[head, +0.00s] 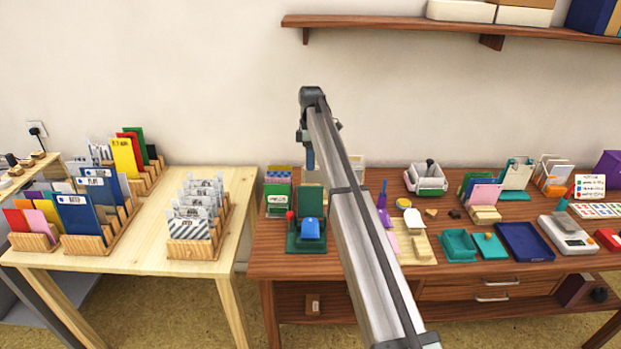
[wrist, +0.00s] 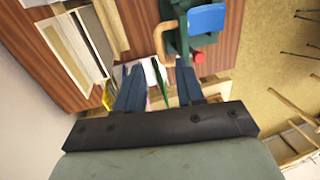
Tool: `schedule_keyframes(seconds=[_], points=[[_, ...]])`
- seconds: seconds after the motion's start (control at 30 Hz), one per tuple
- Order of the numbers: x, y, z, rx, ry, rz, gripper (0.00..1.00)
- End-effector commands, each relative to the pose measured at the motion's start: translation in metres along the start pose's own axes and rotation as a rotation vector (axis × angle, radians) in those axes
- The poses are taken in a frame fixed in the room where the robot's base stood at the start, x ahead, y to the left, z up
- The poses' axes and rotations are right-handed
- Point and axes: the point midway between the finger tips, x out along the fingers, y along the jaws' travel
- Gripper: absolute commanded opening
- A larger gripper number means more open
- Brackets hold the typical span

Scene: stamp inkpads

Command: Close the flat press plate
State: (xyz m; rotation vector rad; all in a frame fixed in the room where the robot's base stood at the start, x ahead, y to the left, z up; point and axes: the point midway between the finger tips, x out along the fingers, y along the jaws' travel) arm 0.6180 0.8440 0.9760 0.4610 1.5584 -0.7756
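The flat press (head: 306,242) is a dark green device at the left of the brown table. Its green plate (head: 311,198) stands raised at the back, above a blue block (head: 310,229). A red knob (head: 290,215) is on its left side. The press also shows at the top of the wrist view (wrist: 178,42), with the blue block (wrist: 207,18) and red knob (wrist: 199,57). My gripper (head: 310,166) hangs above and behind the press, apart from it. In the wrist view my gripper (wrist: 157,72) has its two dark blue fingers spread, with no object clearly held.
A card rack (head: 278,195) stands just left of and behind the press. A purple stamp (head: 383,200) and a wooden block (head: 415,240) are to its right. Teal trays (head: 459,246) lie farther right. A pale table (head: 120,252) with card racks is at left.

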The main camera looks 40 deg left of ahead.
Motion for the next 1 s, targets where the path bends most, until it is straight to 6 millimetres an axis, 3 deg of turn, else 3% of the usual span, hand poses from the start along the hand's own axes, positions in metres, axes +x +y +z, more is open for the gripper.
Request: schedule_keyframes(seconds=[0.2,0.4,0.83,1.0], points=[[0.036,-0.001,0.0,0.0,0.0,-0.001,0.38],[0.056,-0.001,0.0,0.0,0.0,-0.001,0.38],[0.063,0.0,0.0,0.0,0.0,0.001,0.38],[0.063,0.0,0.0,0.0,0.0,0.0,0.23]])
